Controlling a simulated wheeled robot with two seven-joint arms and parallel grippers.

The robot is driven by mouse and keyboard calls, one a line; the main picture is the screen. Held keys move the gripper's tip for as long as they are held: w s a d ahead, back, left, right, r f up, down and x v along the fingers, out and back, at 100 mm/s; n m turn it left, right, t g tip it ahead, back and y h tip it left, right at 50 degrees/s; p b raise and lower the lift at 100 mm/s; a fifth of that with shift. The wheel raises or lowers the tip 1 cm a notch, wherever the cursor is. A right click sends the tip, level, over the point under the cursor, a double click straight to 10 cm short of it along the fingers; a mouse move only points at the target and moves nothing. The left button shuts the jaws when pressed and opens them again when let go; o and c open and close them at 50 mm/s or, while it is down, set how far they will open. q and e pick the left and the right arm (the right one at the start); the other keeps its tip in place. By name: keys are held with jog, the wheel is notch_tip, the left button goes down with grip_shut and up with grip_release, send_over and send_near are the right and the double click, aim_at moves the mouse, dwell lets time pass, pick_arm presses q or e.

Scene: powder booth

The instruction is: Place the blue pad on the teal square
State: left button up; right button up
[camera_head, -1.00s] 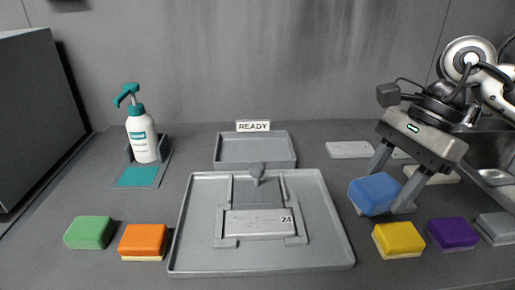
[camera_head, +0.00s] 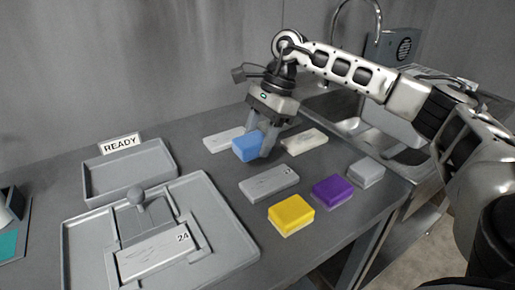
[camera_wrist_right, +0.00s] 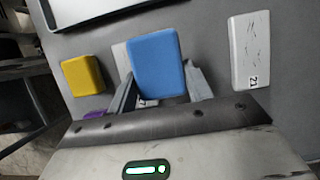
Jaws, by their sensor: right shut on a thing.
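The blue pad (camera_head: 248,145) is held in my right gripper (camera_head: 262,150), near the back of the table among pale blocks. In the right wrist view the blue pad (camera_wrist_right: 157,64) sits between the two fingers, which are shut on it. It looks raised above the table, though the exact height is hard to tell. The teal square (camera_head: 8,244) shows only in part at the far left edge, with a bit of the bottle stand beside it. My left gripper is not in view.
A yellow pad (camera_head: 291,213), a purple pad (camera_head: 332,190) and a grey pad (camera_head: 366,172) lie at the front right. The large grey tray (camera_head: 232,262) and the smaller tray (camera_head: 98,196) with the READY sign (camera_head: 121,144) lie between the gripper and the teal square. A sink is behind right.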

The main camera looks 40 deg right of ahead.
aim_at(253, 166)
jog(key=w+f, duration=0.1)
jog(key=w+d+f, duration=0.1)
jog(key=shift+d+f, duration=0.15)
jog(key=shift+f, duration=0.15)
notch_tip(253, 166, down, 4)
jog(key=shift+w+d+r+p, duration=0.1)
jog(key=shift+d+r+p, duration=0.1)
jog(key=shift+p, duration=0.4)
